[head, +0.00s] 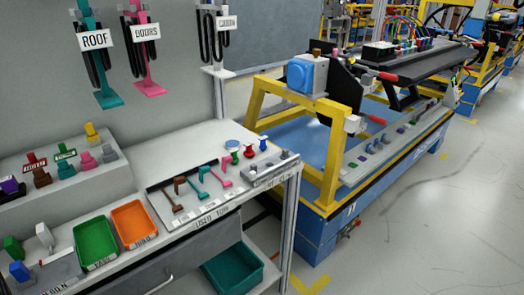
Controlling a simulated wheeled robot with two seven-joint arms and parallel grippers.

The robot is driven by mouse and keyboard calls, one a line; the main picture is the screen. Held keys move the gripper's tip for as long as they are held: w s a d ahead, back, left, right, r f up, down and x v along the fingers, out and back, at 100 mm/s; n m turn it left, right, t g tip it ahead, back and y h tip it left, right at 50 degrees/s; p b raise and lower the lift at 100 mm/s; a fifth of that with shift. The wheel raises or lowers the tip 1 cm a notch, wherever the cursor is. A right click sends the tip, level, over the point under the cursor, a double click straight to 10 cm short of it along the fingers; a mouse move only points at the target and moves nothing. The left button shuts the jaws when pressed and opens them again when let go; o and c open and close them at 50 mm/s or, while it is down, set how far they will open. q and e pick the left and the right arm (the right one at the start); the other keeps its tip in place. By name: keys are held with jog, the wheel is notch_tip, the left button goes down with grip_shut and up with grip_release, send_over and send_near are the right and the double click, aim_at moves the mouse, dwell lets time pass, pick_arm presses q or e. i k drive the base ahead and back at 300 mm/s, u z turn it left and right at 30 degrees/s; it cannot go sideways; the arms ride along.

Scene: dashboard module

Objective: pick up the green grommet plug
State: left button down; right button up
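A blue round-topped piece (232,143) is just behind. Neither of my grippers is in view.
A tool tray (160,190) lies left of the plugs, a grey rack (272,172) in front. Green (80,236) and orange (116,216) bins sit further left. A yellow-framed dashboard station (330,205) stands right, with small coloured pieces along its rail.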

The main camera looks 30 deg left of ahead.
aim_at(234, 152)
jog(key=i, duration=1)
jog(key=u, duration=2.7)
